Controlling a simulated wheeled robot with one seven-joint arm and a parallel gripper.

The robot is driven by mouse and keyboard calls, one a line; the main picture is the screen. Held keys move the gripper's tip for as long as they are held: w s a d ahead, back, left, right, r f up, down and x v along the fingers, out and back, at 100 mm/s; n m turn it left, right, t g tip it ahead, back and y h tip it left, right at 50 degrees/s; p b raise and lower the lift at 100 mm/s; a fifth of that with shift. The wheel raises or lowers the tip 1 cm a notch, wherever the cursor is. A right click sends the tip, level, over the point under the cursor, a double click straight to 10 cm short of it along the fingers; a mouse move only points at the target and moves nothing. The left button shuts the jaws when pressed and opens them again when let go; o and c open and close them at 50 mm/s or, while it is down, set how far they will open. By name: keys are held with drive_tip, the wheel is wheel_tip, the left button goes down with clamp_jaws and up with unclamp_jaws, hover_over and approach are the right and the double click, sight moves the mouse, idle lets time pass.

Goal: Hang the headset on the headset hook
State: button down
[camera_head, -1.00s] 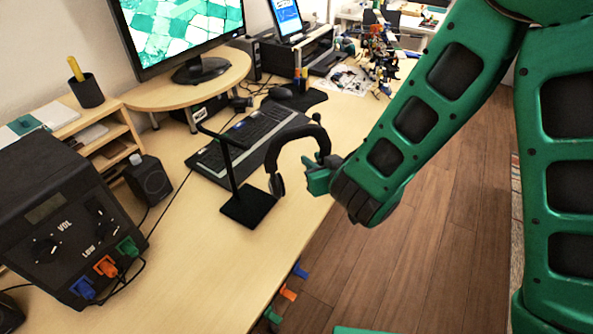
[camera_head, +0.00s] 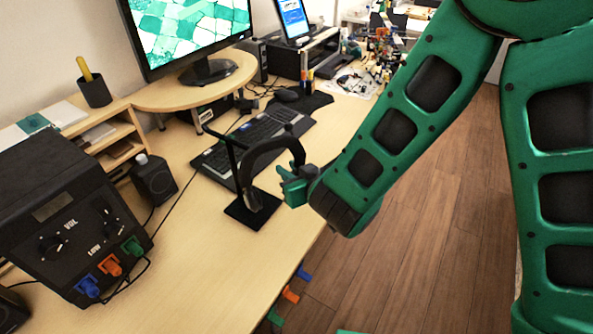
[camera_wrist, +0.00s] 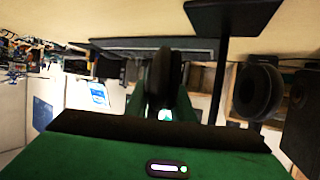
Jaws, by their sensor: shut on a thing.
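The black headset (camera_head: 272,146) is held up by my gripper (camera_head: 294,184), which is shut on its right ear cup. Its headband arches left, and the far ear cup (camera_head: 250,198) hangs in front of the stand. The headset hook is a black stand with a thin post (camera_head: 234,165), a short top arm and a flat square base (camera_head: 238,215) on the desk. The headband overlaps the post in the head view; I cannot tell whether they touch. In the wrist view, the held cup (camera_wrist: 173,72) sits between the green fingers, and the stand's base (camera_wrist: 232,17) shows.
A keyboard (camera_head: 250,135) lies behind the stand. A monitor (camera_head: 190,30) stands at the back. The desk's front part is clear.

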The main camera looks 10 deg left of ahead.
drive_tip(key=w+a+f, duration=0.1)
drive_tip(key=w+a, duration=0.2)
drive_tip(key=a, duration=0.4)
drive_tip(key=shift+a+f, duration=0.15)
drive_tip(key=shift+f, duration=0.2)
idle(0.7)
idle(0.7)
drive_tip(key=c, duration=1.4)
unclamp_jaws()
drive_tip(key=shift+c, duration=0.2)
drive_tip(key=shift+s, duration=0.1)
